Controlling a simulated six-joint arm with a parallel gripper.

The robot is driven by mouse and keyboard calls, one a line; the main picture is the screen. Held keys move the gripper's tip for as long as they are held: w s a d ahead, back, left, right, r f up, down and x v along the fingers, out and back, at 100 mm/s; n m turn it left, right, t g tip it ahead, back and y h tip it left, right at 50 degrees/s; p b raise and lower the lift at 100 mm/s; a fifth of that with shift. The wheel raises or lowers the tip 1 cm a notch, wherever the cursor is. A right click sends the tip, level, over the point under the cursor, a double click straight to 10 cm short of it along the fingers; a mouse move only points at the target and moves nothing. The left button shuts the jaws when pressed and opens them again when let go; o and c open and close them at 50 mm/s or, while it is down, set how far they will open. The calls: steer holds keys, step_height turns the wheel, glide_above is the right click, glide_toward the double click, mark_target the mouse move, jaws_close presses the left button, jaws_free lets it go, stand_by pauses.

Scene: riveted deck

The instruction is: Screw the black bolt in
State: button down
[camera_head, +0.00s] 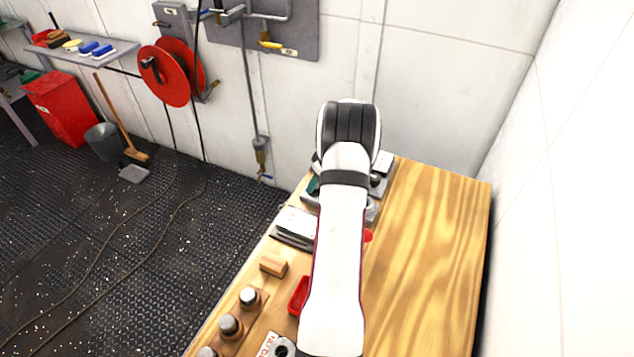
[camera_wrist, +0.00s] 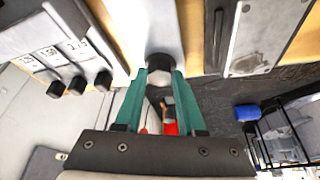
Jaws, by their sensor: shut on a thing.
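In the wrist view my gripper (camera_wrist: 163,73) has its two teal fingers closed on a small round part, which I take to be the black bolt (camera_wrist: 160,61). Its visible end looks grey rather than clearly black, and the fingers hide its sides. It is at the end of a pale grey surface; whether it touches or has entered a hole cannot be told. In the head view my white arm reaches over the far end of the bench, and both gripper and bolt are hidden behind it.
The wooden bench (camera_head: 430,230) is clear on its right. Along its left are several dark pegs with pale tops (camera_head: 230,325), a wooden block (camera_head: 273,265), a red tray (camera_head: 298,297) and a grey plate stack (camera_head: 294,226). A wall stands behind.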

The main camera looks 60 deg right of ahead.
steer(key=shift+m, duration=0.3)
